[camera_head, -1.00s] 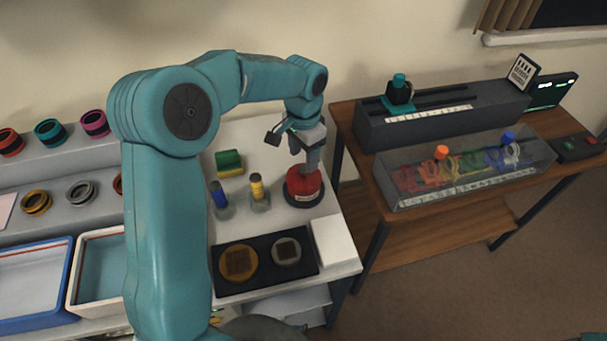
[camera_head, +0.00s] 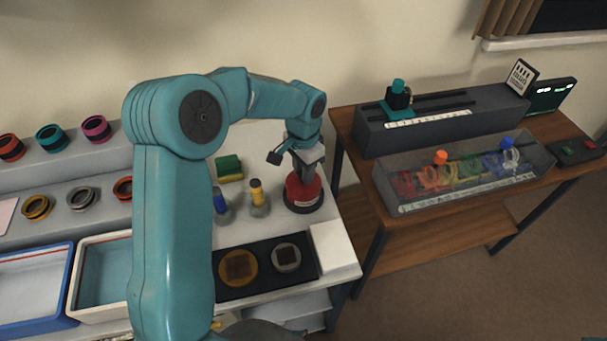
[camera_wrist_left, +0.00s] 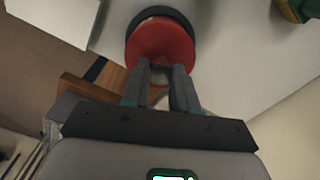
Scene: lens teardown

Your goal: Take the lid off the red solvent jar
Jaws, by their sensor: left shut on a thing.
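The red solvent jar (camera_head: 304,197) stands on the white bench near its right end, upright, with a dark ring around its foot. My left gripper (camera_head: 304,174) comes down onto its top from above. In the left wrist view the gripper's two fingers (camera_wrist_left: 163,73) are close together at the near edge of the red jar top (camera_wrist_left: 160,42). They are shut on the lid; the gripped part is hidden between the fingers. The lid looks seated on the jar, with no gap that I can make out. My right gripper is out of view.
A black tray (camera_head: 236,290) and a white block (camera_head: 335,250) are in front. A wooden table (camera_head: 377,215) stands to the right.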

